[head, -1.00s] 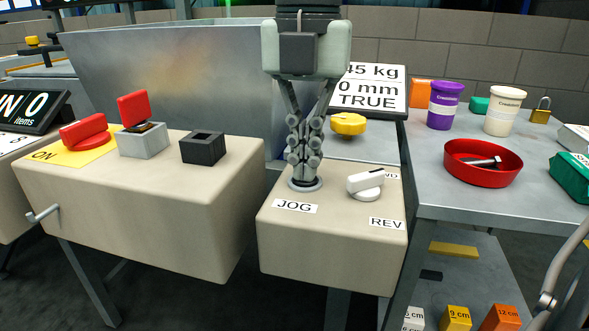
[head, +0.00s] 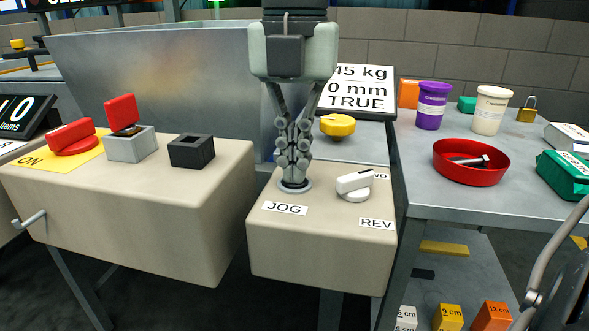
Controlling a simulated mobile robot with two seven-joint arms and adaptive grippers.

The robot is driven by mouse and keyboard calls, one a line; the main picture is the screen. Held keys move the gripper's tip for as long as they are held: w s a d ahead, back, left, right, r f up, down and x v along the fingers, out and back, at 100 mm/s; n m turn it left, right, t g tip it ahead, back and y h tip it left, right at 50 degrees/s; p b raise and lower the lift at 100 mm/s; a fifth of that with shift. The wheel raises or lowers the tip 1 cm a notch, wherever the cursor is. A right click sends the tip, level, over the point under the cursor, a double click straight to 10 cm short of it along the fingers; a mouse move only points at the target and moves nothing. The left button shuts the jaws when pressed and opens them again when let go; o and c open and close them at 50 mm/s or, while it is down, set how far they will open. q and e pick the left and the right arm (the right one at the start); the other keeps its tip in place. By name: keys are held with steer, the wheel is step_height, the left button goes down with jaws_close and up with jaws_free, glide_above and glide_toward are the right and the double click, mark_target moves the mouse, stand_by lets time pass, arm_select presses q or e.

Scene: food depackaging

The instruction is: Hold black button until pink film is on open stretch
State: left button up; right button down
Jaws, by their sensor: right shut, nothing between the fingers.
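My right gripper (head: 293,180) points straight down onto the button labelled JOG (head: 284,208), on top of the beige box (head: 320,238). Its fingers are shut together with nothing between them. A grey ring (head: 296,187) shows around the fingertips; the button's cap is hidden under them, so its colour and how far it is pressed cannot be seen. A white rotary switch (head: 354,182) sits right of it, near the REV label (head: 377,224). The white display (head: 357,92) behind reads "0 mm" and "TRUE". I cannot make out any pink film. My left gripper is not in view.
A yellow knob (head: 337,125) stands behind the box. To the left, a second beige box (head: 130,205) carries a red switch (head: 72,136), a red-lidded grey switch (head: 130,145) and a black socket (head: 191,151). The right table holds a red bowl (head: 440,165) and cups (head: 432,105).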

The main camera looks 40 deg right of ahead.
steer(key=shift+s, duration=0.1)
step_height(320, 180, up, 6)
steer(key=p, duration=0.4)
stand_by(0.5)
